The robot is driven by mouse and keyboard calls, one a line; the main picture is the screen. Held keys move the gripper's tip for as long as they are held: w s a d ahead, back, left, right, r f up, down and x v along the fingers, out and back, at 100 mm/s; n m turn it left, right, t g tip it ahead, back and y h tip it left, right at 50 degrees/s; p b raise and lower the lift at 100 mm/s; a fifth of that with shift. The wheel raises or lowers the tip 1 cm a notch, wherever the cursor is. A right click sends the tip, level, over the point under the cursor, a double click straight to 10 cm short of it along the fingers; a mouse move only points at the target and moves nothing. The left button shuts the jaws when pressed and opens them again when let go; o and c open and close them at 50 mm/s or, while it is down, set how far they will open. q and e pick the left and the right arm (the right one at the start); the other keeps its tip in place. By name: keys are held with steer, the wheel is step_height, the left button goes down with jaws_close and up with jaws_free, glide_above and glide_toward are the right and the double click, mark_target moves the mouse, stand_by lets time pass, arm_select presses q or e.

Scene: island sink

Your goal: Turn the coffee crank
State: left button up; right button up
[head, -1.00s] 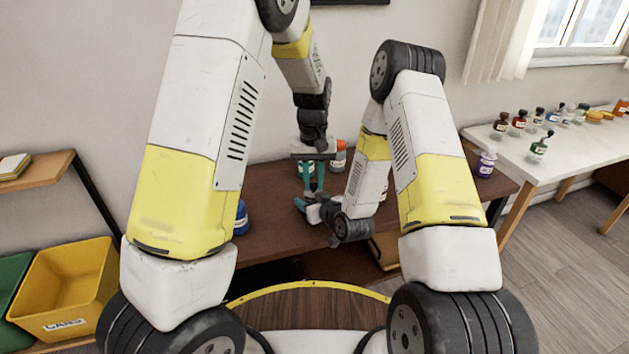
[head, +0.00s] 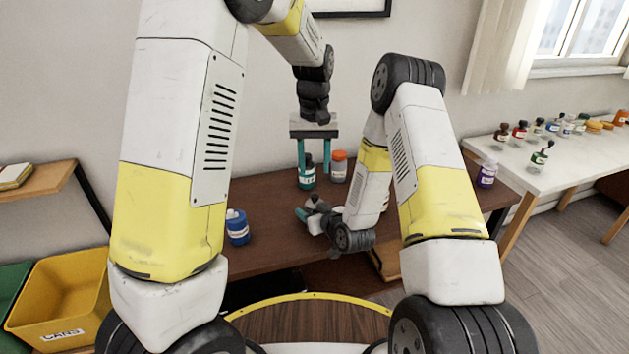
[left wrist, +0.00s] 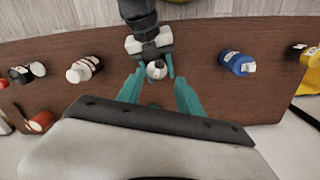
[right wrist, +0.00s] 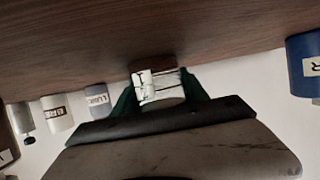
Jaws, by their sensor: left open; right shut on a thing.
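My right gripper (head: 306,216) is low over the brown table (head: 278,258). In the right wrist view its teal fingers (right wrist: 158,100) are shut on a small white labelled container (right wrist: 160,84). From above, in the left wrist view, this container (left wrist: 156,70) shows a round dark spot on top; I cannot make out a crank. My left gripper (head: 314,172) is open and empty, pointing down above the table. In the left wrist view its spread fingers (left wrist: 158,90) frame the held container from above.
A blue bottle (head: 237,230) stands left. A white table (head: 570,150) with several bottles is at the right. A yellow bin (head: 62,290) stands lower left.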

arm_select(q)
steer(key=shift+r, duration=1.55)
arm_select(e)
steer(key=o, duration=1.6)
steer(key=shift+c, duration=0.2)
